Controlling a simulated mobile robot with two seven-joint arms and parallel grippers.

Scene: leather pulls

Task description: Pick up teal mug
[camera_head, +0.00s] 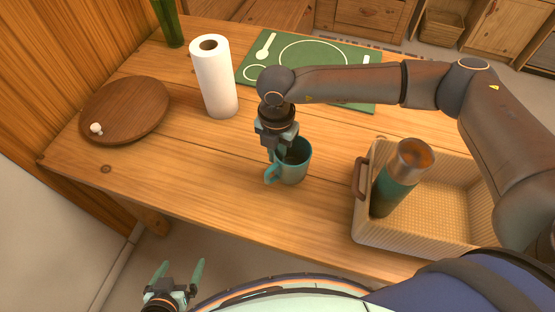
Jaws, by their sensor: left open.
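My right gripper (279,152) points down at the mug's left rim, above the handle. Its fingers overlap the rim in the picture, and their tips are partly hidden, so I cannot tell whether they grip it. My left gripper (179,271) is open and empty, low at the bottom left, in front of the table and away from the mug.
A woven basket (446,243) holding a teal bottle (394,184) with a copper top is right of the mug. A paper towel roll (214,79), a round wooden board (126,108) with a small white item, and a green placemat (250,73) lie further back. Bare table is left of the mug.

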